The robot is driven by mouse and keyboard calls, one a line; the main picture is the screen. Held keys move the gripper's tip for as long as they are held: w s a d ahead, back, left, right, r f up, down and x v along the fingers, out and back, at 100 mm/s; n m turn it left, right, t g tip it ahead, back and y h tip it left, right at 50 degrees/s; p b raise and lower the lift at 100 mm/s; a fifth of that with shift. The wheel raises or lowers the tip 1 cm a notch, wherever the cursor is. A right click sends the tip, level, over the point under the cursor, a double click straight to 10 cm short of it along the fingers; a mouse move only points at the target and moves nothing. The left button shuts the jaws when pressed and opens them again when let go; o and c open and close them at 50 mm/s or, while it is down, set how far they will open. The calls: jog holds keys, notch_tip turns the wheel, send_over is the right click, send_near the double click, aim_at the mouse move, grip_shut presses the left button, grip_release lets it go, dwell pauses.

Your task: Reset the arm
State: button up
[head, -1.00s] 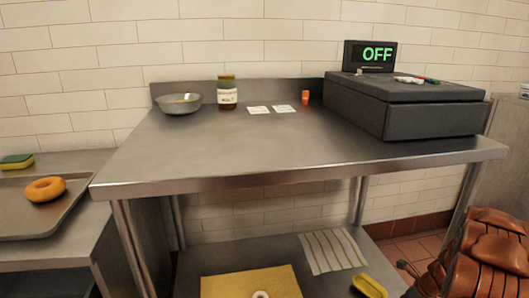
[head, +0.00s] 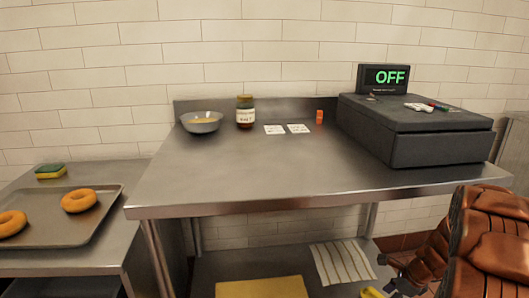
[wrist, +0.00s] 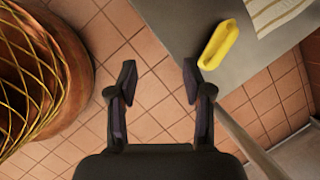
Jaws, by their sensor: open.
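My gripper (wrist: 158,82) shows in the wrist view with its two fingers spread apart and nothing between them. It points down over the tiled floor, beside the edge of the steel lower shelf (wrist: 185,22). My brown arm shows at the lower right of the head view.
A steel table (head: 270,170) holds a bowl (head: 202,122), a jar (head: 245,112) and a dark cash register (head: 415,130). Bagels (head: 79,201) lie on a tray (head: 60,232) at left. A yellow object (wrist: 220,44) lies near the shelf edge. A wire basket (wrist: 40,70) stands left.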

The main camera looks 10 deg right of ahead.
jog(key=s+a+r+n+g+p, duration=0.1)
jog(key=s+a+r+n+p, duration=0.3)
jog(key=a+r, duration=0.45)
jog(key=s+a+r+n+g+p, duration=0.15)
jog(key=a+r+n+p, duration=0.4)
jog(key=r, duration=0.55)
jog(key=s+a+r+n+p, duration=0.3)
jog(key=s+a+r+p, duration=0.15)
jog(key=a+r, duration=0.4)
jog(key=s+a+r+n+g+h+p, duration=0.1)
jog(key=s+a+r+n+p, duration=0.1)
jog(key=s+r+n+p, duration=0.4)
jog(key=s+a+r+n+g+h+p, duration=0.1)
jog(key=s+a+r+n+p, duration=0.1)
jog(key=s+r+n+p, duration=0.4)
jog(key=s+r+p, duration=0.3)
jog(key=s+r, duration=0.4)
jog(key=r, duration=0.2)
jog(key=shift+a+n+h, duration=0.3)
jog(key=shift+n, duration=0.05)
jog(key=shift+s+g, duration=0.1)
jog(key=shift+g, duration=0.15)
jog(key=shift+c, duration=0.8)
jog(key=shift+a, duration=0.1)
